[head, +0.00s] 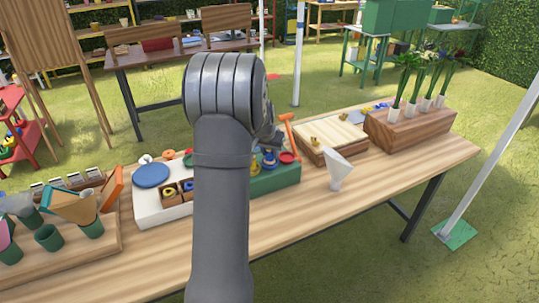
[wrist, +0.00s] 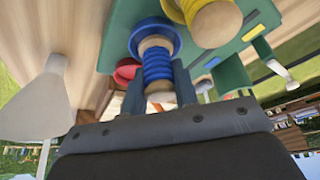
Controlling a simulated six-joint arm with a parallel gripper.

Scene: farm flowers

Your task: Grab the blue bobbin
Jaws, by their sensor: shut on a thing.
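The blue bobbin (wrist: 156,66) has a blue flange, blue thread and a pale wooden core. In the wrist view it sits between the two fingers of my gripper (wrist: 159,92), which are shut on it. The bobbin's flange is over the green board (wrist: 118,25); I cannot tell if it still touches it. In the head view the blue bobbin (head: 270,159) shows on the green block (head: 275,180), just right of my arm. My arm hides much of the gripper there.
A yellow bobbin (wrist: 214,22) stands close beside the blue one. A red round piece (wrist: 126,71) and a green upright part (wrist: 231,76) are near. A white cone (head: 338,170) stands right of the block. An orange hammer-shaped piece (head: 291,133) rises behind.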

